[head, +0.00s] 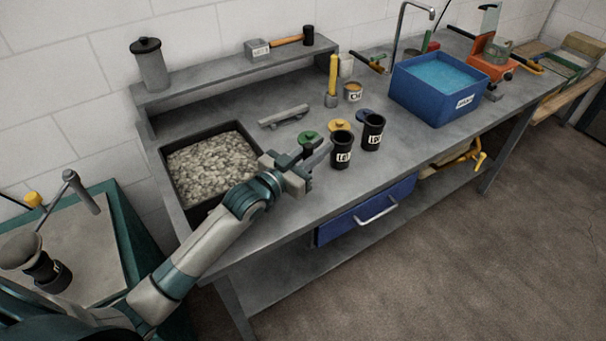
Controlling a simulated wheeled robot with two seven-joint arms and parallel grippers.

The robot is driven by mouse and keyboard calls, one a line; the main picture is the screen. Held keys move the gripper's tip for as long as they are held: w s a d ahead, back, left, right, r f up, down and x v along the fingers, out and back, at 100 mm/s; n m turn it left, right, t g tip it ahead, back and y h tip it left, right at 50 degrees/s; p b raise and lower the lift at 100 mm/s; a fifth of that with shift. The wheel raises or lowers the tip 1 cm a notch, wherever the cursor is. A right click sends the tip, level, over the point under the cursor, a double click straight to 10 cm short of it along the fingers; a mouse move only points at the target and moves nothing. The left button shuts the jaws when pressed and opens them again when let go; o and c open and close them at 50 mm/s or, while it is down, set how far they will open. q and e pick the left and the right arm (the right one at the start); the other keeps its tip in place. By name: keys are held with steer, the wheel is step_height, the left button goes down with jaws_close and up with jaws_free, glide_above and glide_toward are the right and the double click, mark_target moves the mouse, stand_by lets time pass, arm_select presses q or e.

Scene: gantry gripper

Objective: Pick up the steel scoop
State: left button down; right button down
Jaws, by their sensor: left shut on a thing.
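My left gripper (312,151) is over the front of the grey bench, right of the gravel tray. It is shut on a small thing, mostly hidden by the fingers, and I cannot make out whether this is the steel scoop. A long grey metal piece (284,117) lies on the bench behind the gripper, apart from it; I cannot tell whether it is the scoop. The dark tray (200,133) of pale gravel is left of the gripper. My right gripper is not in view.
Two black labelled jars (342,150) (372,133) stand close right of the gripper. Green (308,137), yellow (340,125) and blue lids lie behind. A blue tub (429,107) of water stands farther right. A raised shelf (205,77) holds a canister and a hammer.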

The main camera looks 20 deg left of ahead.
arm_select(q)
steer(key=s+d+r+b, duration=0.3)
steer(key=s+d+r, duration=0.3)
steer(key=d+r, duration=0.4)
steer(key=shift+r, duration=0.55)
steer(key=shift+a, duration=0.1)
stand_by(0.3)
